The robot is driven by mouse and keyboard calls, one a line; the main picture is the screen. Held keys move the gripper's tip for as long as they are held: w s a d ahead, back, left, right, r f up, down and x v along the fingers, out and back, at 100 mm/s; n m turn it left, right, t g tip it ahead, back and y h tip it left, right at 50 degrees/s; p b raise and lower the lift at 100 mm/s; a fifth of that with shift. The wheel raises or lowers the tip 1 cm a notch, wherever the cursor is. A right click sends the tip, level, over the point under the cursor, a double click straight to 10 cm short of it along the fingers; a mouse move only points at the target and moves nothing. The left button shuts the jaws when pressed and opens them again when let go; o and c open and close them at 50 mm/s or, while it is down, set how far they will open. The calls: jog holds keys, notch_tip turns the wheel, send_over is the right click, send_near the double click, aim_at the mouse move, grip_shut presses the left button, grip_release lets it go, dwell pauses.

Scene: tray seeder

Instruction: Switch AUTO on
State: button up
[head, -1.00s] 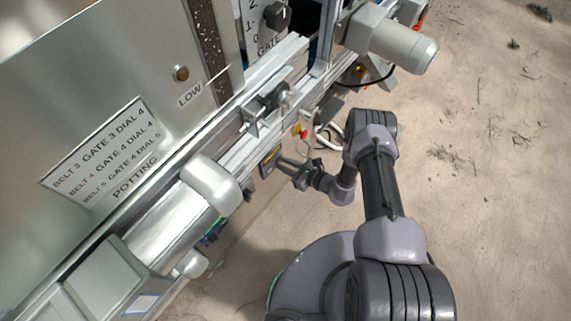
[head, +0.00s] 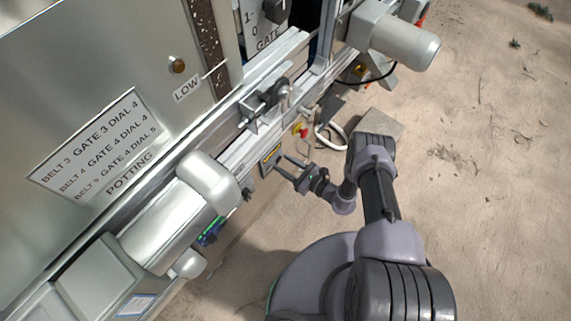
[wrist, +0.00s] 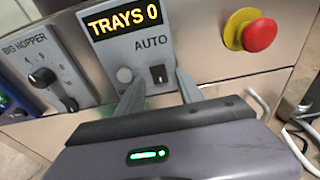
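The AUTO switch (wrist: 159,74) is a small black rocker on a grey panel (wrist: 190,88), under the word AUTO. A pale round lamp (wrist: 124,75) sits to its left, unlit as far as I can tell. Above them a display (wrist: 124,18) reads TRAYS 0 in yellow. My gripper (wrist: 158,80) is open and empty and faces the panel. Its two fingers appear on either side of the switch; I cannot tell whether they touch the panel. In the head view my gripper (head: 283,166) is close to the machine's side, by the small panel (head: 270,158).
A red mushroom button (wrist: 258,34) on a yellow base is right of the panel. A BIG HOPPER panel (wrist: 45,68) with a black knob is at the left. A metal handle (wrist: 262,103) and pale cables (wrist: 300,130) are at the right. Open sandy floor (head: 480,200) lies right of my arm.

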jog(key=p+v, duration=0.4)
jog(key=v, duration=1.3)
jog(key=shift+s+p, duration=0.15)
jog(key=shift+p, duration=0.25)
jog(key=shift+d, duration=0.15)
